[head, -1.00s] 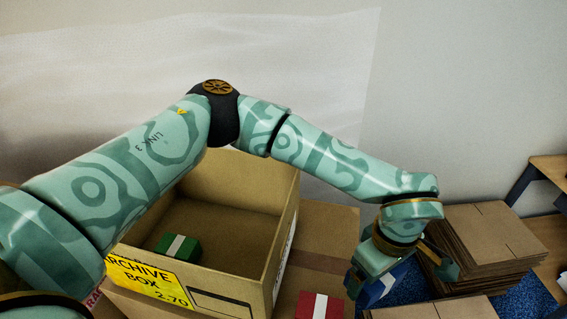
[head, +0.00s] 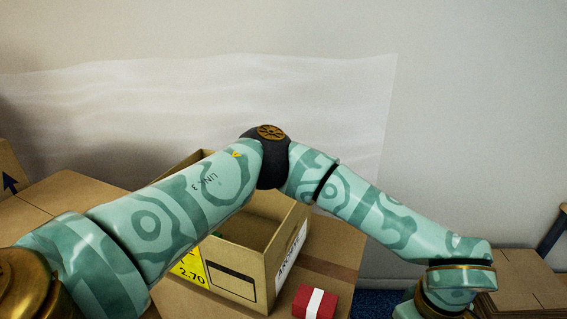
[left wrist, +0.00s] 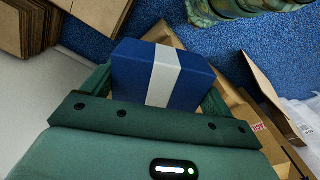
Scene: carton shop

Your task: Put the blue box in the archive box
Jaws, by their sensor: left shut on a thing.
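The archive box (head: 232,283) is an open brown carton in the lower middle of the head view. My left arm crosses in front of it and hides much of its inside and its yellow label (head: 190,268). A blue box (left wrist: 190,80) with a white band shows in the left wrist view. My left gripper (left wrist: 160,92) is shut on it, with a jaw on each side. In the head view only my left wrist shows, at the lower right; the gripper and blue box are below the frame. My right gripper is not in view.
A red box (head: 314,303) with a white band lies on cardboard right of the archive box. Stacked flat cardboard (head: 525,280) stands at the lower right. More cardboard (head: 62,192) is at the left. Blue carpet (left wrist: 205,45) shows beyond the blue box in the wrist view.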

